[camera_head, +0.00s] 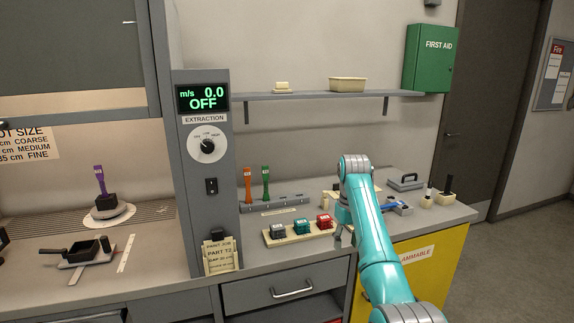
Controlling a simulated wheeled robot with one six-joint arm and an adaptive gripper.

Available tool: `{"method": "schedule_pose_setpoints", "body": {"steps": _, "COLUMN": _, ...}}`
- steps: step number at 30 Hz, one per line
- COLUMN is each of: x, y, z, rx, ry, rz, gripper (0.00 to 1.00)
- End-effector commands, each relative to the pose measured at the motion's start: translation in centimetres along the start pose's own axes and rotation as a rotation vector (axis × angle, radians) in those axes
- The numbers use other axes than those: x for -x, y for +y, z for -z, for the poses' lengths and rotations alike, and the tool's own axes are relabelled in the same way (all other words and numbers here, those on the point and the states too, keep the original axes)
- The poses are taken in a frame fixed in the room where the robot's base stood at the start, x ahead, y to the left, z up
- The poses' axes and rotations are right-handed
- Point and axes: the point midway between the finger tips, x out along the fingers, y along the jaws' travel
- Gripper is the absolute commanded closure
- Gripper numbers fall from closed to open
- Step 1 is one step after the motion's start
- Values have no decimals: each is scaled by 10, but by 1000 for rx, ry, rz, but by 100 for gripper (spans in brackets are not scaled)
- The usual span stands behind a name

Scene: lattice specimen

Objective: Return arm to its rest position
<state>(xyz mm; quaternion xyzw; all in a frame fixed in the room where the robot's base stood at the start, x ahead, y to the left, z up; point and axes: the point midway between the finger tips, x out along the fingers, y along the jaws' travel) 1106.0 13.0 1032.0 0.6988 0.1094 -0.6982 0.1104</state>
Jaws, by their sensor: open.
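My teal arm rises from the lower right, bends at its top joint and reaches down over the front of the bench. My gripper (343,238) hangs near the bench's front edge, just right of a cream tray (271,241). It is small in this view and partly hidden by the arm; it appears open, with nothing seen in it. The tray bears a dark block (277,231), a teal block (301,227) and a red block (324,221).
An orange tool (247,186) and a green tool (265,183) stand in a grey rack (283,203) behind the tray. A grey control column (193,235) stands left. A shelf (310,95) and a green first aid box (430,58) are above. Small items lie right of the arm.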

Motion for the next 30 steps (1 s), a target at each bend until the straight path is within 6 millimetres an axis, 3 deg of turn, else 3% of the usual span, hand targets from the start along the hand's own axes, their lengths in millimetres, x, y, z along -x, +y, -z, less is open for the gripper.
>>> {"method": "schedule_pose_setpoints", "body": {"steps": 8, "x": -31, "y": 0, "z": 0, "rx": -6, "ry": 24, "rz": -7, "gripper": 54}}
{"method": "schedule_pose_setpoints", "body": {"steps": 17, "x": -86, "y": 0, "z": -4, "rx": -19, "ry": 71, "rz": -21, "gripper": 54}}
{"method": "schedule_pose_setpoints", "body": {"steps": 23, "x": -145, "y": -3, "z": -13, "rx": -32, "ry": 124, "rz": -36, "gripper": 54}}
{"method": "schedule_pose_setpoints", "body": {"steps": 30, "x": -243, "y": -11, "z": -44, "rx": -58, "ry": 226, "rz": -62, "gripper": 54}}
